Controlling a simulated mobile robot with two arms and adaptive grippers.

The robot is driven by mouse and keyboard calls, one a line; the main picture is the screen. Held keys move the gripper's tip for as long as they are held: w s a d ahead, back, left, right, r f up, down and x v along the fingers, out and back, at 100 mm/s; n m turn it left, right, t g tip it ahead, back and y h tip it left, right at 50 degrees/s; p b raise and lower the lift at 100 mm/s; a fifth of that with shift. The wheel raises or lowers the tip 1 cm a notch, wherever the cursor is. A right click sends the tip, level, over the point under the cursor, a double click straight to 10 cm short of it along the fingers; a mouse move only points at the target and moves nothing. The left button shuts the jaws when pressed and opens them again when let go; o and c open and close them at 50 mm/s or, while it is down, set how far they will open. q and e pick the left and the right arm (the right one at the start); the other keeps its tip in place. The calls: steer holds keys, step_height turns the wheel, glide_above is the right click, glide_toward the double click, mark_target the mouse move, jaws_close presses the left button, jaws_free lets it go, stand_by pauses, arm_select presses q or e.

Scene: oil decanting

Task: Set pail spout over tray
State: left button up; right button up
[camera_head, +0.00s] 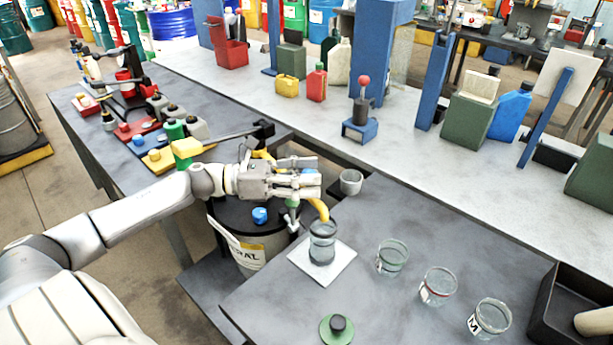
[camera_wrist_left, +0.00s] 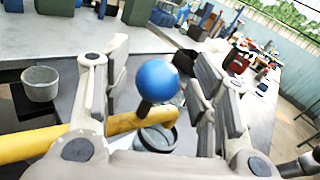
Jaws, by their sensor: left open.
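The grey pail (camera_head: 245,252) with a dark lid and a printed label stands at the left of the near table. Its yellow spout (camera_head: 319,208) curves down at a glass jar (camera_head: 323,242) on a white square tray (camera_head: 340,265). My left gripper (camera_head: 310,180) is above the pail, open, fingers pointing right. In the left wrist view, a blue ball knob (camera_wrist_left: 157,82) sits between the spread fingers (camera_wrist_left: 160,95); contact cannot be told. The yellow spout (camera_wrist_left: 128,122) passes below the knob, with a jar (camera_wrist_left: 155,138) under it. My right gripper is out of view.
Several glass jars (camera_head: 392,257) stand right of the white tray. A green disc with a black knob (camera_head: 337,327) lies in front. A grey cup (camera_head: 350,182) stands behind the spout. A black bin (camera_head: 548,305) is at the right edge. Bottles and cans line the bench behind.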

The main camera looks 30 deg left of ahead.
arm_select(q)
steer(key=v, duration=0.7)
steer(key=shift+s+a, duration=0.2)
stand_by(0.5)
